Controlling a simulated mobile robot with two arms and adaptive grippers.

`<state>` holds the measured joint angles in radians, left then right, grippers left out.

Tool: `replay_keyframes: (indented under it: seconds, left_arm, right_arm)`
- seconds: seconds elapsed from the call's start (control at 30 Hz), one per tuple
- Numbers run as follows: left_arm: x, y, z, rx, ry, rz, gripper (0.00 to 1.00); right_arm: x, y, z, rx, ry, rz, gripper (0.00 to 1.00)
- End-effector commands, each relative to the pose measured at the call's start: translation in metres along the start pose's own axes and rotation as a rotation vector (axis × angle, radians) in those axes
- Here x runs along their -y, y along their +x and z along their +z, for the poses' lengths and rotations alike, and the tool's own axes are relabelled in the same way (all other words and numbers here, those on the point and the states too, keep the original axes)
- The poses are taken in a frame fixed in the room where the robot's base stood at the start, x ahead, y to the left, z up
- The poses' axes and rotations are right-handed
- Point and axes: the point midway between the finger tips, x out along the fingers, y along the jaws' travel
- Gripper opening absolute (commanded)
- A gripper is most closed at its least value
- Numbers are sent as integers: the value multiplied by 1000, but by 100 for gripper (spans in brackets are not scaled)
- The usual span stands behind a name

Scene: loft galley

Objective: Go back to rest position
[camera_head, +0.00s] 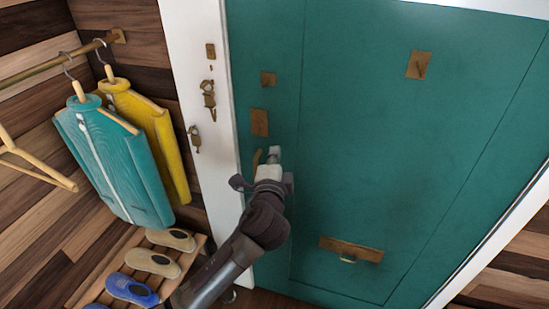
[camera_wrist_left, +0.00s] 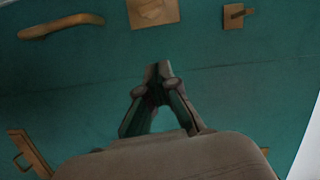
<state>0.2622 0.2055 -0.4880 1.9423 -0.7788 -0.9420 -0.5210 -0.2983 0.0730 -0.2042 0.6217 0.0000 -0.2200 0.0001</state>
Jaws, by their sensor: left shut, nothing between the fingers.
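My left gripper (camera_head: 274,153) is in front of the teal door (camera_head: 380,150), near its left side. In the left wrist view the left gripper (camera_wrist_left: 158,68) has its fingertips together with nothing between them. A brass door handle (camera_head: 257,157) is just left of the gripper, partly hidden behind it. The handle (camera_wrist_left: 60,26) lies at the upper left in the left wrist view, apart from the fingers. My right gripper is not in view.
The white door frame (camera_head: 205,120) has a brass chain latch (camera_head: 208,95). Teal (camera_head: 110,160) and yellow (camera_head: 150,125) jackets hang from a rail at left. A slatted rack with shoes (camera_head: 150,261) stands below. A brass mail slot (camera_head: 351,249) is low on the door.

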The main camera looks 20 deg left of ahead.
Motion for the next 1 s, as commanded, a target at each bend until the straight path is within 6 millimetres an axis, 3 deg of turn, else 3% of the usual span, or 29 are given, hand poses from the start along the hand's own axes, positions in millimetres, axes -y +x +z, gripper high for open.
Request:
replay_keyframes:
  seconds: [0.17, 0.47, 0.57, 0.67, 0.77, 0.87, 1.0]
  left_arm:
    - [0, -2, 0, 1, 0, 0, 0]
    - [0, -2, 0, 0, 0, 0, 0]
    - [-10, 0, 1, 0, -2, 20, 0]
    - [-47, 5, 7, 2, -14, 91, 0]
    - [-110, 8, 17, 5, -46, 211, 0]
    - [-186, 2, 33, 22, -99, 354, 0]
    - [-287, -26, 62, 68, -190, 544, 0]
  right_arm:
    - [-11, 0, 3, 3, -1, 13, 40]
    - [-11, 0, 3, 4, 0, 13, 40]
    - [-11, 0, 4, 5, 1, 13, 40]
    - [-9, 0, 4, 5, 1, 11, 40]
    - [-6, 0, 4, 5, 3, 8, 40]
    - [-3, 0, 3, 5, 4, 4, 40]
    - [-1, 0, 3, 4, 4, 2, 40]
